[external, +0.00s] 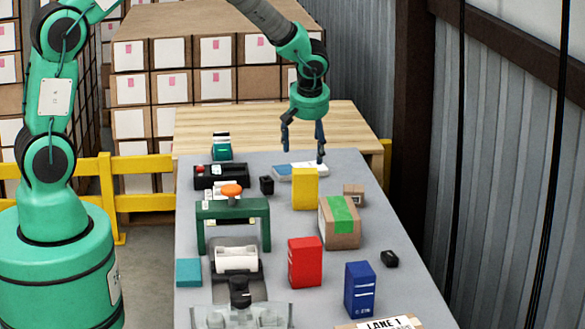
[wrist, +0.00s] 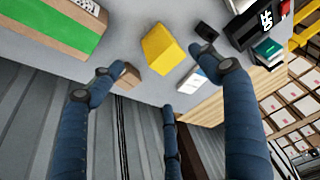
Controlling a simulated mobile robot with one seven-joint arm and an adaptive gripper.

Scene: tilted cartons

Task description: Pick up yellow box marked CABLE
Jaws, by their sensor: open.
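A yellow box (external: 305,188) stands upright on the grey table, right of the middle. Its marking cannot be read in either view. In the wrist view the yellow box (wrist: 162,48) lies beyond the fingertips, between the spread fingers and apart from them. My gripper (external: 304,157) is open and empty, above the table near the yellow box and a little behind it. In the wrist view the blue fingers of my gripper (wrist: 165,84) are wide apart.
A carton with green tape (external: 341,221) and a small brown box (external: 354,194) stand right of the yellow box. A white and blue item (external: 300,171) lies behind it. A red box (external: 305,261), a blue box (external: 359,289) and a green frame (external: 232,209) stand nearer the front.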

